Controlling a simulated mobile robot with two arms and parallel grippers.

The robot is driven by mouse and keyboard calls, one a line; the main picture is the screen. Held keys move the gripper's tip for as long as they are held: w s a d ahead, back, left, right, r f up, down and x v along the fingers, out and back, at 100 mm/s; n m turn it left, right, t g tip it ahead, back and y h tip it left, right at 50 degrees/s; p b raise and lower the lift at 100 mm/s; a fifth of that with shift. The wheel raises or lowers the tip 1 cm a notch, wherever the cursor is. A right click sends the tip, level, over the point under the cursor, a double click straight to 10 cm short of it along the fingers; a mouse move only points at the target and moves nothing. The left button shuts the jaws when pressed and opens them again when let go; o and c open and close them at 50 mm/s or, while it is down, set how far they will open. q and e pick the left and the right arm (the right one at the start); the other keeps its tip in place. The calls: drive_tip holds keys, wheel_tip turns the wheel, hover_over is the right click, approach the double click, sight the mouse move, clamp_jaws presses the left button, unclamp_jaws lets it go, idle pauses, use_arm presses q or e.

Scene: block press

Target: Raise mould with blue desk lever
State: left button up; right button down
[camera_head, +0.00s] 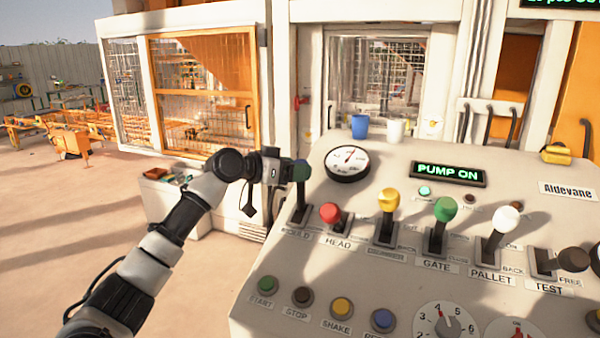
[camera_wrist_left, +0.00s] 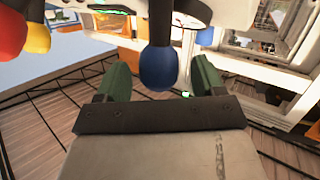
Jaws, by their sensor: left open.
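The blue lever knob (camera_wrist_left: 158,66) is between the two green fingers of my left gripper (camera_wrist_left: 162,82) in the left wrist view. Gaps show on both sides, so the jaws are open around it and not clamped. In the head view my left gripper (camera_head: 297,171) is at the top of the MOULD lever (camera_head: 299,213), at the desk's left end. Its finger hides most of the knob there. The lever stands roughly upright. The mould itself cannot be made out. My right gripper is not in view.
The red HEAD lever (camera_head: 330,213) and yellow lever (camera_head: 388,200) stand close to the right, then green GATE (camera_head: 445,209) and white PALLET (camera_head: 506,218). A gauge (camera_head: 347,164) and a "PUMP ON" display (camera_head: 448,173) are behind. Buttons line the desk's front. Open floor lies left.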

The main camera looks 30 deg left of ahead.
use_arm(q)
drive_tip(key=b+v, duration=0.3)
drive_tip(key=v, duration=0.6)
drive_tip(key=shift+f, duration=0.1)
idle(0.7)
